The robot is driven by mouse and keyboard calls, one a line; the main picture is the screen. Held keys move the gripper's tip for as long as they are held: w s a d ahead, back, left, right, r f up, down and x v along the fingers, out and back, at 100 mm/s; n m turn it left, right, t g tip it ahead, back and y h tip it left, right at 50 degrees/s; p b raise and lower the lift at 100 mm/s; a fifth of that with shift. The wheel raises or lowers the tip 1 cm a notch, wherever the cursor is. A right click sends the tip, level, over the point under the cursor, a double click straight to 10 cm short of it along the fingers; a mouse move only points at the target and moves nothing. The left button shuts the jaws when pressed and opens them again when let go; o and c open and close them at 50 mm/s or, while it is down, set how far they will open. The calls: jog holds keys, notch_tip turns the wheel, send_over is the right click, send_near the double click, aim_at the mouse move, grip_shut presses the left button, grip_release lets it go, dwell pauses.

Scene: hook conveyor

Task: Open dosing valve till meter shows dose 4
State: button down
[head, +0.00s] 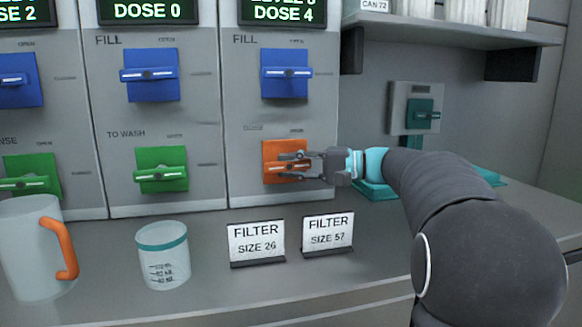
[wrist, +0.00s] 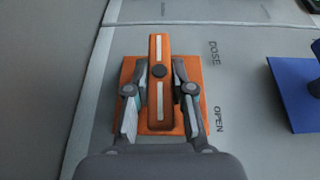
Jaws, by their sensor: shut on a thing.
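The orange dosing valve (head: 282,175) is on the lower part of the right panel, below a blue fill valve (head: 285,74). My gripper (head: 303,167) is at the orange valve, its fingers on both sides of the handle. In the wrist view my gripper (wrist: 159,88) is shut on the orange handle (wrist: 159,120), which lies between the two fingers. The words DOSE and OPEN show beside its plate. The meter (head: 283,12) above this panel reads DOSE 4; its upper line is cut off by the picture edge.
Two more panels stand to the left, with blue and green valves (head: 161,170). A mug (head: 36,245), a measuring cup (head: 163,255) and two filter signs (head: 257,243) stand on the counter.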

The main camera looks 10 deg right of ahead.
jog(key=c, duration=1)
grip_release()
jog(key=shift+d, duration=0.1)
jog(key=v, duration=1.1)
jog(key=shift+s+d, duration=0.25)
jog(key=shift+d, duration=0.1)
jog(key=shift+s, duration=0.1)
